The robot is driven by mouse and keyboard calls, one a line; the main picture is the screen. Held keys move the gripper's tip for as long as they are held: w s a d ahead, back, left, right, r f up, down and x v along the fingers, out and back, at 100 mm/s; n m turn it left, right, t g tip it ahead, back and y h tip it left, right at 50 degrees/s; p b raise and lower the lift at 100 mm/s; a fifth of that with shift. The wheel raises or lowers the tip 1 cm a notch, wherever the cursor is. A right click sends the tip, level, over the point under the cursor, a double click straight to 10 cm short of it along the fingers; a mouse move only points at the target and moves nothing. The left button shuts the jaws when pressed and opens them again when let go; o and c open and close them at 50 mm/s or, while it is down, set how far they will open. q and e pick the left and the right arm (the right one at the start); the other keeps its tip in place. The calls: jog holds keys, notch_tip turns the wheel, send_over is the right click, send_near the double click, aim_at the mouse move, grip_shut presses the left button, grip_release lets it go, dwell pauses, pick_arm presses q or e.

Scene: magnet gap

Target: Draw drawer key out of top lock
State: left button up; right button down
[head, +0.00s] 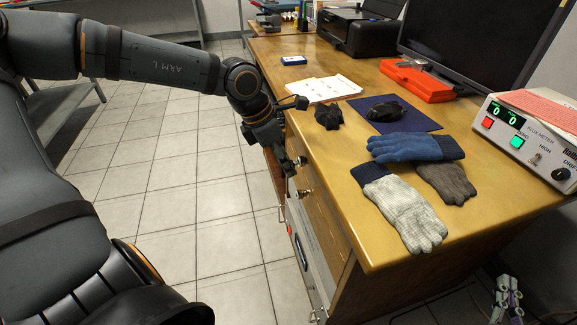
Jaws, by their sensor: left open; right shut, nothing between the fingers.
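The wooden desk's drawer front (318,215) faces left and is seen at a steep angle. A metal knob (306,192) sticks out from it. My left gripper (287,160), black, is open beside the upper part of the drawer front, below the desktop edge. It hides much of the top drawer. I cannot clearly make out the drawer key or the top lock, and nothing clearly shows between the fingers.
Tiled floor (165,195) left of the desk is clear.

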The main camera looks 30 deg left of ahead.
pick_arm(q)
jog(key=shift+c, duration=0.3)
grip_shut()
pick_arm(e)
jog(key=shift+f, duration=0.1)
pick_arm(q)
jog(key=shift+s+a+p, duration=0.15)
jog(key=shift+p, duration=0.3)
jog(key=shift+s+a+p, duration=0.1)
jog(key=shift+p, duration=0.3)
pick_arm(e)
notch_tip(320, 180, down, 7)
jog(key=s+g, duration=0.1)
jog(key=g, duration=0.3)
jog(key=shift+s, duration=0.35)
dwell(0.7)
